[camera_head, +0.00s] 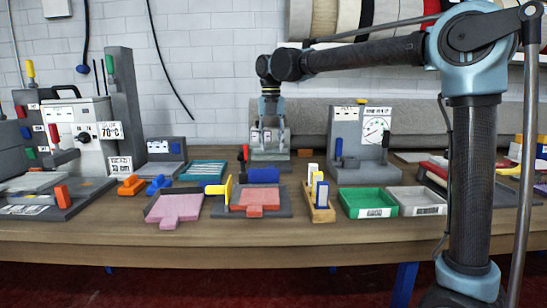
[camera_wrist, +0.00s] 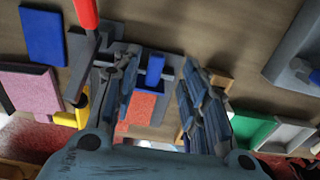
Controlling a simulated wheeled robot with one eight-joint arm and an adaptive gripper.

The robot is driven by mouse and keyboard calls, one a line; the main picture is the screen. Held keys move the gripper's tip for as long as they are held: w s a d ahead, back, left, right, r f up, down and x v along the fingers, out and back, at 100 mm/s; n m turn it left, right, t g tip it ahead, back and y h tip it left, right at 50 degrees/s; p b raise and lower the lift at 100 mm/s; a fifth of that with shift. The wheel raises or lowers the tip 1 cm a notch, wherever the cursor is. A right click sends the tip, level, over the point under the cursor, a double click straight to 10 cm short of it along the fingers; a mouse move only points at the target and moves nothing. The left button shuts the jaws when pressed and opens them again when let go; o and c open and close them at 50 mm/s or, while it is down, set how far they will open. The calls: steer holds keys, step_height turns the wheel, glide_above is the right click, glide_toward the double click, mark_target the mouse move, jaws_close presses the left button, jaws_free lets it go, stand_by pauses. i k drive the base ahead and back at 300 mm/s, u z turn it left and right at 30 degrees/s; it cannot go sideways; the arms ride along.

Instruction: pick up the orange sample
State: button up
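The orange sample (camera_head: 258,197) is a flat orange-red piece on a grey fixture near the front of the workbench, left of the middle. In the wrist view the orange sample (camera_wrist: 141,106) shows between my fingers, lower down and partly hidden by them. A blue part (camera_head: 263,174) stands just behind it; it also shows between the fingers in the wrist view (camera_wrist: 154,68). My gripper (camera_head: 270,150) points down above the bench, behind the sample and apart from it. In the wrist view my gripper (camera_wrist: 158,75) has its fingers spread with nothing held.
A yellow handle (camera_head: 228,190) stands at the fixture's left edge. A pink sample (camera_head: 175,207) lies further left. A wooden holder (camera_head: 318,210) with upright pieces, a green tray (camera_head: 367,203) and a grey tray (camera_head: 416,201) are on the right. A gauge unit (camera_head: 362,133) stands behind.

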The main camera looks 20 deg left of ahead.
mark_target(254, 199)
steer(key=k, duration=1)
